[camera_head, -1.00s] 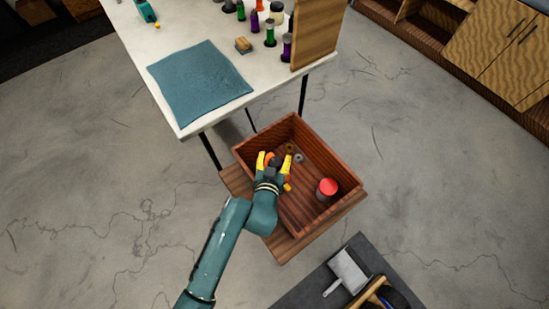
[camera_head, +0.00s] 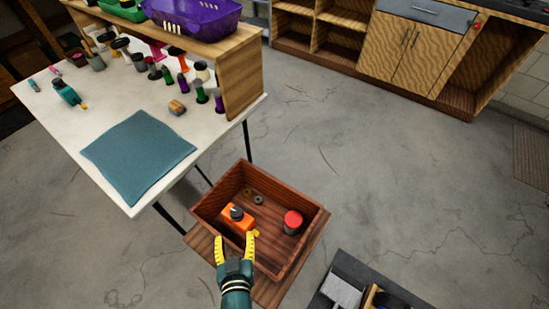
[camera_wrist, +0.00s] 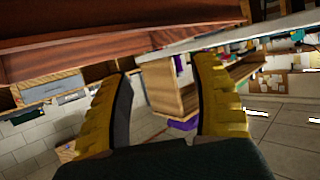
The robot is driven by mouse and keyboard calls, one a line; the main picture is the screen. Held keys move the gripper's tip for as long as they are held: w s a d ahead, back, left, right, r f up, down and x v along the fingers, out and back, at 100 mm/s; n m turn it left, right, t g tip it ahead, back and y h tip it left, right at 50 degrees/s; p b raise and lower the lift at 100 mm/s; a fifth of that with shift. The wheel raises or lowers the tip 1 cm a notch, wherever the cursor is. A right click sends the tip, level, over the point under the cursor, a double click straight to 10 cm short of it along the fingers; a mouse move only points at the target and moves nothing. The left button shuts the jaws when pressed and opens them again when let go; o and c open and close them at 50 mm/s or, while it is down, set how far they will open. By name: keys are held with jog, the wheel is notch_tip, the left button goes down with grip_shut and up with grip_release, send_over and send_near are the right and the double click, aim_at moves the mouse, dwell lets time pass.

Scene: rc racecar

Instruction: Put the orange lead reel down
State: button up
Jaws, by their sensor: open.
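The orange lead reel (camera_head: 232,224), an orange block with a dark round top, sits inside the brown wooden crate (camera_head: 303,249), near its left wall. My gripper (camera_head: 235,246) is open and empty, with its yellow fingers spread, at the crate's front-left side, just below the reel in the head view. I cannot tell its exact height over the crate wall. In the wrist view my gripper (camera_wrist: 163,78) shows open fingers with nothing held between them. The reel is not seen there.
A red-topped can (camera_head: 293,221) and small grey rings (camera_head: 258,199) are also in the crate. A white table (camera_head: 95,120) with a blue cloth (camera_head: 139,156) and several bottles stands behind left. A dark cart (camera_head: 362,280) stands front right. Open floor lies to the right.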

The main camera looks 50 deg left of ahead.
jog(key=w+d+r+m+t+h, duration=0.1)
jog(key=w+d+r+m+t, duration=0.1)
jog(key=w+d+r+t, duration=0.6)
jog(key=w+d+r+m+t+h, duration=0.1)
jog(key=w+d+r+m+h, duration=0.15)
jog(key=w+r, duration=1.1)
jog(key=s+d+r+m+t+h, duration=0.2)
jog(key=d+r+m+t+h, duration=0.1)
jog(key=d+r, duration=0.8)
jog(key=s+d+r+m+t+h, duration=0.2)
jog(key=d+r+m+t+h, duration=0.2)
jog(key=d+r, duration=0.7)
notch_tip(320, 180, up, 3)
jog(key=shift+s+d+m+h, duration=0.3)
jog(key=shift+m+h, duration=0.35)
jog(key=shift+h, duration=0.5)
jog(key=shift+a, duration=0.1)
notch_tip(320, 180, up, 30)
jog(key=p, duration=2.9)
jog(key=shift+f, duration=0.25)
